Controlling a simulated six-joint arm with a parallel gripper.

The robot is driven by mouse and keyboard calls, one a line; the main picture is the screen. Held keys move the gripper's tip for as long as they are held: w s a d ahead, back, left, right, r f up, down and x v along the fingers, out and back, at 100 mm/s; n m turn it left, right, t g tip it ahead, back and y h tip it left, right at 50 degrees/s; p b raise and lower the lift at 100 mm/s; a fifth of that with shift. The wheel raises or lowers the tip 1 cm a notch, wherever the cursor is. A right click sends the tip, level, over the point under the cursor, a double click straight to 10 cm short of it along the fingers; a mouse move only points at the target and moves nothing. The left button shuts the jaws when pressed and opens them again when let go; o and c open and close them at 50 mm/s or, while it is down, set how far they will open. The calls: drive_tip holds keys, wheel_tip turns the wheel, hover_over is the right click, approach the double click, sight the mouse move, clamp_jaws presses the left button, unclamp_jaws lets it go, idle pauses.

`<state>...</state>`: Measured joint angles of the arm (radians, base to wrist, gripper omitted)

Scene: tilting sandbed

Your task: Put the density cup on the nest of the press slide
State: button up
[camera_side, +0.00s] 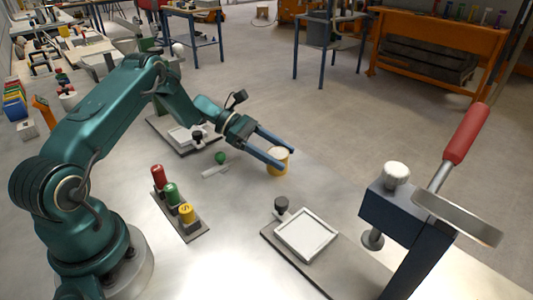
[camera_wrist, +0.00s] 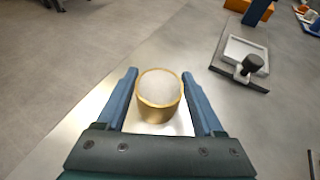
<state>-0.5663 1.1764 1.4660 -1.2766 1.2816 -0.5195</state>
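The density cup (camera_side: 278,163) is a gold, round cup standing upright on the metal table. In the wrist view the cup (camera_wrist: 159,105) is filled with pale grey sand. My gripper (camera_side: 275,151) is open, with one blue finger on each side of the cup. In the wrist view a narrow gap shows between the fingers (camera_wrist: 160,73) and the cup wall. The nest of the press slide looks like the white square frame (camera_side: 326,219) on a grey plate with a dark knob, left of the press (camera_side: 410,225). It also appears at upper right in the wrist view (camera_wrist: 233,52).
The press has a blue body and a red-gripped lever (camera_side: 467,132). A rack (camera_side: 195,226) holds red, green and yellow cylinders near my base. A second plate with a white frame (camera_side: 178,140) lies behind. A green ball (camera_side: 220,157) and pale bar (camera_side: 214,172) lie left of the cup.

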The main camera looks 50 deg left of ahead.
sight(278, 152)
clamp_jaws()
drive_tip(key=shift+r, duration=0.8)
wheel_tip(278, 152, up, 3)
drive_tip(key=shift+f, duration=0.1)
drive_tip(key=s+d+r+v, duration=0.1)
drive_tip(key=v, duration=1.1)
drive_tip(key=s+d+r, duration=0.2)
drive_tip(key=d+r, duration=0.1)
drive_tip(key=r, duration=0.5)
drive_tip(key=s+d+n+t+y, duration=0.1)
drive_tip(key=s+d+n+t, duration=0.1)
drive_tip(key=s+d, duration=0.2)
drive_tip(key=shift+s+d+f+t, duration=0.35)
drive_tip(key=shift+d+f+t, duration=0.05)
drive_tip(key=shift+d, duration=0.95)
